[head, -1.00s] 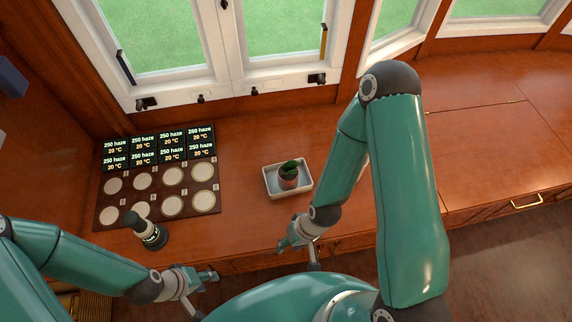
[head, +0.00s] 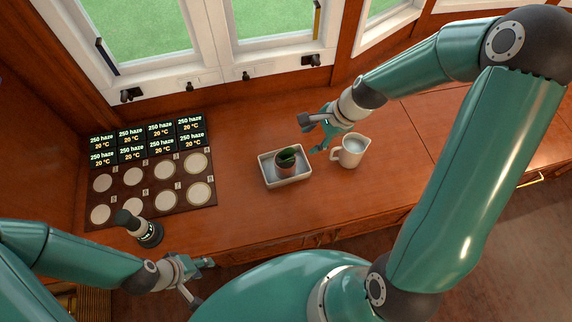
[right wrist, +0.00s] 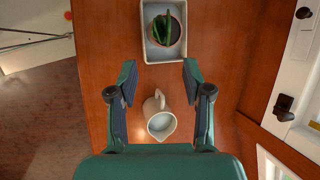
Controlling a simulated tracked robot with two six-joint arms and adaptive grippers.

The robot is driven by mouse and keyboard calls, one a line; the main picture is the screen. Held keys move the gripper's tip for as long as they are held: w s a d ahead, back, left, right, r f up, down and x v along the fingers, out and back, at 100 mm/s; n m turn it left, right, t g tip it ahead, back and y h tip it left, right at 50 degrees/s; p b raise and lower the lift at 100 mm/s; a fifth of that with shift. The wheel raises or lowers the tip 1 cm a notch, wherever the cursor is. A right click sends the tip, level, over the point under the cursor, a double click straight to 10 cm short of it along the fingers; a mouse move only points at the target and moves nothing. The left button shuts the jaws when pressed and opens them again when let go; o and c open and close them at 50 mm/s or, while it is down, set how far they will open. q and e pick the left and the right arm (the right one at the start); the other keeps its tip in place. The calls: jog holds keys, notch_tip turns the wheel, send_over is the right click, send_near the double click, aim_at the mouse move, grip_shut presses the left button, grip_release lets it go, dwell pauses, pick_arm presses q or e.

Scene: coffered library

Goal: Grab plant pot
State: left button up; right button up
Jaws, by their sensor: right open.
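The plant pot (head: 285,169) is small and brownish, with a dark green succulent in it. It stands upright in a white rectangular tray (head: 288,182) on the wooden counter. My right gripper (head: 313,136) is open and empty above the counter, up and to the right of the tray, apart from the pot. In the right wrist view the pot (right wrist: 176,38) and tray (right wrist: 148,56) lie beyond the fingertips of the right gripper (right wrist: 159,75). My left gripper (head: 204,279) appears open and empty at the counter's front edge, away from the pot.
A white jug (head: 352,152) stands right of the tray, close to my right gripper; it also shows in the right wrist view (right wrist: 161,123). A dark board with pale discs (head: 168,167) and small displays lies left. A dark-handled object (head: 149,232) stands near the front edge. Windows line the back.

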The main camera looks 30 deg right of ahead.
aim_at(294, 152)
jog(key=b+x, duration=0.3)
jog(key=x, duration=0.8)
jog(key=shift+w+b, duration=0.15)
jog(key=shift+b, duration=0.2)
jog(key=b+x, duration=0.2)
jog(key=x, duration=0.3)
jog(key=shift+w+d+f, duration=0.1)
jog(key=shift+w+d, duration=0.05)
grip_shut()
